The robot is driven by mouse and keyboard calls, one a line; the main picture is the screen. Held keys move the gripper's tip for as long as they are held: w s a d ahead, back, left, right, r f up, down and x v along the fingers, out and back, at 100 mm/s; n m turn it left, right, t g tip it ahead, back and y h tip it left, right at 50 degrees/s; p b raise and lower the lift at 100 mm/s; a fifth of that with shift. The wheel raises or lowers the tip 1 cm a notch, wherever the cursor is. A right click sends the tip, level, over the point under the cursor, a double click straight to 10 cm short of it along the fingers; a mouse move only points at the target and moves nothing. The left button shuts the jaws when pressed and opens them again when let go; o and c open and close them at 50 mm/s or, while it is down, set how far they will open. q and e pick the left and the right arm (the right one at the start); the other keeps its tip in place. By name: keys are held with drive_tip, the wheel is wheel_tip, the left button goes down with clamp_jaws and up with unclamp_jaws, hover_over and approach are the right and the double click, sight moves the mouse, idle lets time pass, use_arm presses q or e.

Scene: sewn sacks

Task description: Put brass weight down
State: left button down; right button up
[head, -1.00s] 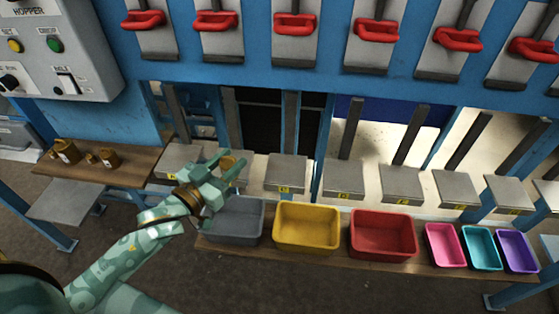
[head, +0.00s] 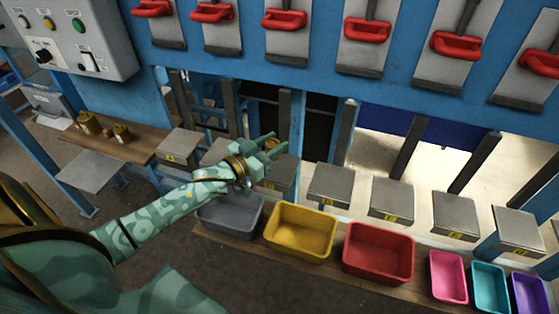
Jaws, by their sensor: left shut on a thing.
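My left gripper (head: 266,149) reaches in from the left and is shut on a small brass weight (head: 272,145), partly hidden by the fingers. The gripper holds it over or just behind a grey metal platform (head: 277,176), one of a row; the arm hides part of it. I cannot tell whether the weight touches anything beneath. More brass weights (head: 88,124) stand on a wooden shelf (head: 142,149) at the left, with smaller ones (head: 122,133) beside them. My right gripper is out of view.
Below the platforms, a grey bin (head: 230,214), a yellow bin (head: 300,231), a red bin (head: 378,252) and smaller coloured bins stand on a wooden ledge. Red handles (head: 285,19) line the blue frame above. A control box (head: 75,35) is at upper left.

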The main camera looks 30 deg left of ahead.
use_arm(q)
drive_tip(key=f, duration=0.1)
drive_tip(key=w+f, duration=0.1)
drive_tip(key=w+f+b, duration=0.1)
drive_tip(key=shift+w+a+f, duration=0.15)
drive_tip(key=shift+a+f, duration=0.05)
drive_tip(key=shift+a, duration=0.05)
drive_tip(key=shift+w+a+f, duration=0.2)
drive_tip(key=shift+w+f, duration=0.15)
drive_tip(key=shift+f, duration=0.05)
drive_tip(key=f+b, duration=0.2)
drive_tip(key=f, duration=0.1)
drive_tip(key=shift+w+f, duration=0.2)
drive_tip(key=shift+f, duration=0.05)
drive_tip(key=shift+r, duration=0.1)
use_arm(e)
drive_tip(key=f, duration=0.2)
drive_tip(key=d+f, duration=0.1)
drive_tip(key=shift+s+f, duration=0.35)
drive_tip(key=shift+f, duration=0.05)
use_arm(q)
drive_tip(key=c, duration=0.9)
unclamp_jaws()
drive_tip(key=shift+f, duration=0.2)
drive_tip(key=shift+r, duration=0.1)
